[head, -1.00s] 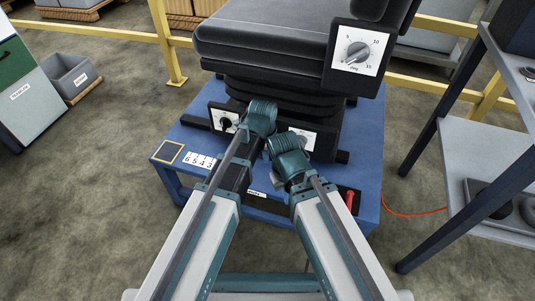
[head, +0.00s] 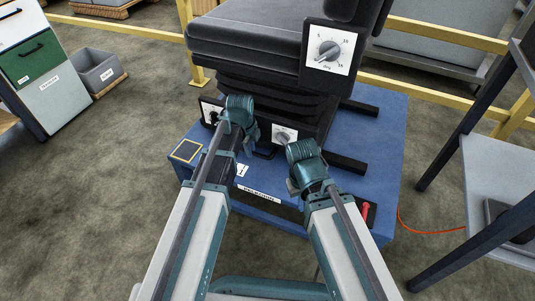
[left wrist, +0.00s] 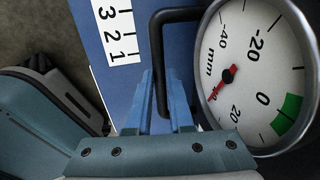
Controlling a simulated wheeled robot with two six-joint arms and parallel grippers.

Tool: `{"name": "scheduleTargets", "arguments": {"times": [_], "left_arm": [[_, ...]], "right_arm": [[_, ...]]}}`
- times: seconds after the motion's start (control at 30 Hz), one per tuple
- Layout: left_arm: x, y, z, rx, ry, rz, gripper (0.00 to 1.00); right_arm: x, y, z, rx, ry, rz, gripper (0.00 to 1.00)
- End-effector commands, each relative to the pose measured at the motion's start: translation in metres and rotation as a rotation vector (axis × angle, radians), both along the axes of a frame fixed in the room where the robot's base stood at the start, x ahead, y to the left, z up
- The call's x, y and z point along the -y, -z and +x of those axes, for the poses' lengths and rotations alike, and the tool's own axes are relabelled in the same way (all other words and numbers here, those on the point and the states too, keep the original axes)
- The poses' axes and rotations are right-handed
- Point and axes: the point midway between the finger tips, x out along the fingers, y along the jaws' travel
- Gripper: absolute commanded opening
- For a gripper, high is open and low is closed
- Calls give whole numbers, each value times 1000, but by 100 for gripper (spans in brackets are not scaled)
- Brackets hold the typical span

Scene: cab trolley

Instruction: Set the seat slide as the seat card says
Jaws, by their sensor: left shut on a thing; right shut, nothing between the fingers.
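The black seat (head: 262,45) stands on the blue plinth (head: 385,140), on dark rails (head: 358,107) that show at its right. In the left wrist view, my left gripper (left wrist: 160,85) is shut on the black bar handle (left wrist: 157,45) beside a round mm gauge (left wrist: 255,65). My left gripper (head: 247,135) hides the handle's grip in the head view. My right gripper (head: 293,187) is shut and empty at the plinth's front. I cannot make out a seat card.
A dial (head: 328,50) in deg is on the seat's side, and a smaller knob plate (head: 284,136) is below. A number strip (left wrist: 118,32) lies beside the handle. A red lever (head: 366,212) is at the plinth's right front. A grey shelf stand (head: 495,185) is at right.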

Motion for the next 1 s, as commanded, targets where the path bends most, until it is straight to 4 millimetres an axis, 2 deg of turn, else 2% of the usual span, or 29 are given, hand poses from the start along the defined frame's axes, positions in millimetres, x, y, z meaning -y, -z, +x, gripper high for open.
{"name": "scheduleTargets", "arguments": {"times": [0.03, 0.2, 0.63, 0.67, 0.7, 1.0], "left_arm": [[-11, 0, 4, 1, -6, 6, 0], [-26, 0, 8, 0, -3, 5, 0], [-28, 0, 9, 0, 0, 3, 0], [-28, 0, 9, 0, 1, 2, 23], [-28, 0, 9, 0, 0, 2, 30], [-27, 0, 9, -1, 1, 0, 32]], "right_arm": [[0, 0, 0, 0, 0, 0, 0], [0, 0, 0, 0, 0, 0, 0], [0, 0, 0, 0, 0, 0, 0], [0, 0, 0, 0, 0, 0, 0], [0, 0, 0, 0, 0, 0, 0], [0, 0, 0, 0, 0, 0, 0]]}}
